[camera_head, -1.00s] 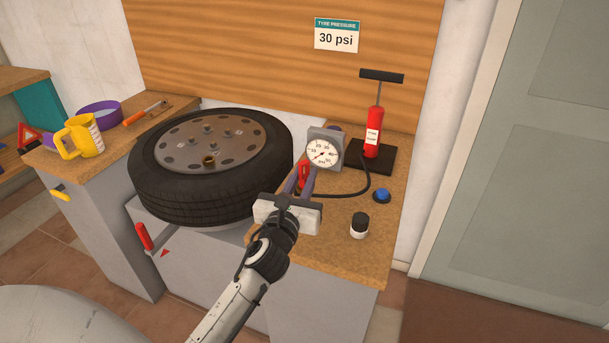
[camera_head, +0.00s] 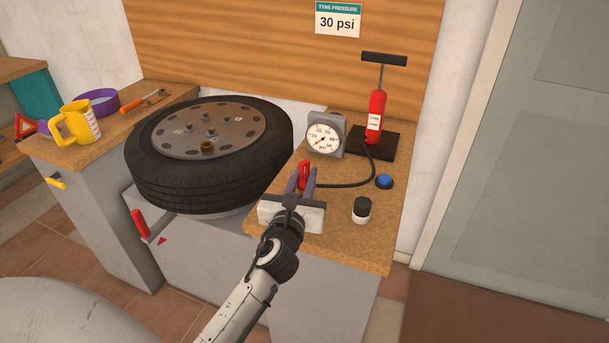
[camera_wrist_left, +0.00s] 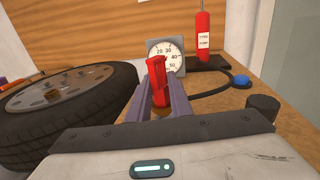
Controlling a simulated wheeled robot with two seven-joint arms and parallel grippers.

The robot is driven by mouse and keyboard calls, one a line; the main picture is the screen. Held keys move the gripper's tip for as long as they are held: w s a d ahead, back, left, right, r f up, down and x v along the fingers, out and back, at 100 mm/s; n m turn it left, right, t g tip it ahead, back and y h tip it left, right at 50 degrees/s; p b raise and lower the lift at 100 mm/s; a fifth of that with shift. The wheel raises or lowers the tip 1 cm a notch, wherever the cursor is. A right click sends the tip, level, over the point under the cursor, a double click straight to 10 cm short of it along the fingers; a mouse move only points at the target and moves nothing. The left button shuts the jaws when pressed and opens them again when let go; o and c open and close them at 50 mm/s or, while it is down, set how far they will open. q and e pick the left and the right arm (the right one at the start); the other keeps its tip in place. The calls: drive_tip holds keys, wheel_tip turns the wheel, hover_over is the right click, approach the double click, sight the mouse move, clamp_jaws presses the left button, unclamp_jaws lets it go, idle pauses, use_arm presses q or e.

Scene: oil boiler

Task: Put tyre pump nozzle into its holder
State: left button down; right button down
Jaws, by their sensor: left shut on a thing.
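The red tyre pump nozzle (camera_head: 304,172) is between the fingers of my left gripper (camera_head: 302,180), which is shut on it. In the left wrist view the nozzle (camera_wrist_left: 158,84) stands roughly upright between the fingertips, in front of the gauge. A black hose runs from it to the red tyre pump (camera_head: 376,116) on its dark base at the back right. The grey gauge box (camera_head: 340,123) with a round white dial stands just behind the nozzle. I cannot make out the nozzle's holder. My right gripper is not in view.
A tyre on a wheel (camera_head: 208,185) lies flat to the left of my gripper. A blue button (camera_head: 384,181) and a black-capped white jar (camera_head: 361,211) stand on the bench at the right. A yellow jug (camera_head: 77,124) and purple ring (camera_head: 98,103) sit at far left.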

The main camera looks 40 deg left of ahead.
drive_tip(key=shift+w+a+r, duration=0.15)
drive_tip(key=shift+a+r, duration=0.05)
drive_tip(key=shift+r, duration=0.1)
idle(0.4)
use_arm(q)
drive_tip(key=shift+p, duration=0.65)
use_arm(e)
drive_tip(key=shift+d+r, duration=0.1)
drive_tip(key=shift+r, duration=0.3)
use_arm(q)
drive_tip(key=shift+f, duration=0.15)
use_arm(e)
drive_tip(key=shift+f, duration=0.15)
